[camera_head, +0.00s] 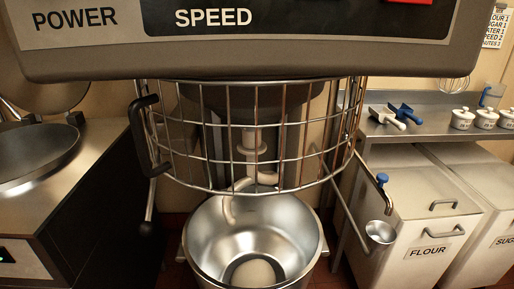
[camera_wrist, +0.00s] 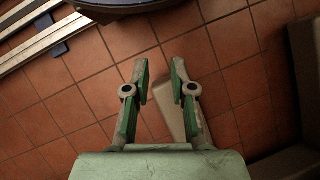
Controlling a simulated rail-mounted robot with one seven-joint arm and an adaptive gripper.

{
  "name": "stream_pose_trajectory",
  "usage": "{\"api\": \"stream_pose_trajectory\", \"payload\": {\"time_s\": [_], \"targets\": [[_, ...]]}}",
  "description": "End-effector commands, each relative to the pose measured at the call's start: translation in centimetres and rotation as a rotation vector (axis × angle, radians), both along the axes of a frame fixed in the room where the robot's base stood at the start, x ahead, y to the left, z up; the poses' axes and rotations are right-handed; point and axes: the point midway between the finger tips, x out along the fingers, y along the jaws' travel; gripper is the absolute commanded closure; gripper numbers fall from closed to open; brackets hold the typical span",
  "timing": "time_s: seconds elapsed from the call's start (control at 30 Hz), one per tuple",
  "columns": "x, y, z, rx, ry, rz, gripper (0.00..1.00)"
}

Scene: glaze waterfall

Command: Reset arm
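My gripper (camera_wrist: 160,85) shows in the wrist view with its two green-padded fingers apart and nothing between them. It points down over the reddish tiled floor (camera_wrist: 90,100). A pale flat piece (camera_wrist: 171,112) shows below and between the fingers; I cannot tell what it is. My gripper does not show in the head view.
In the head view, a large mixer with a wire guard (camera_head: 240,150) stands over a steel bowl (camera_head: 225,235). A flour bin (camera_head: 410,210) is at right, below a shelf with scoops (camera_head: 388,117) and white canisters (camera_head: 462,118). A counter with a round griddle (camera_head: 35,150) is at left.

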Motion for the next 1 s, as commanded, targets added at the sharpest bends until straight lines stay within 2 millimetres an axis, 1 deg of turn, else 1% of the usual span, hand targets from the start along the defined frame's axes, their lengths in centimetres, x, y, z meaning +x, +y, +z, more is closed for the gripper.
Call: {"api": "stream_pose_trajectory", "payload": {"time_s": [0.03,0.1,0.2,0.4,0.5,0.53,0.6,0.73,0.87,1.0], "targets": [[-2.2,1.4,-0.4,-0.005,0.041,0.062,0.76],[-4.3,2.6,-0.9,-0.012,0.083,0.130,0.76],[-6.7,4.0,-1.5,-0.013,0.127,0.203,0.76],[-9.9,6.1,-2.3,-0.006,0.185,0.301,0.76],[-10.7,6.8,-2.5,-0.007,0.200,0.346,0.76],[-10.6,7.0,-2.5,-0.009,0.199,0.358,0.76],[-10.4,6.9,-0.5,-0.010,0.190,0.351,0.76],[-10.2,6.9,1.6,-0.012,0.176,0.349,0.76],[-9.9,6.9,4.1,-0.015,0.160,0.348,0.76],[-9.5,6.8,7.5,-0.018,0.139,0.348,0.76]]}}
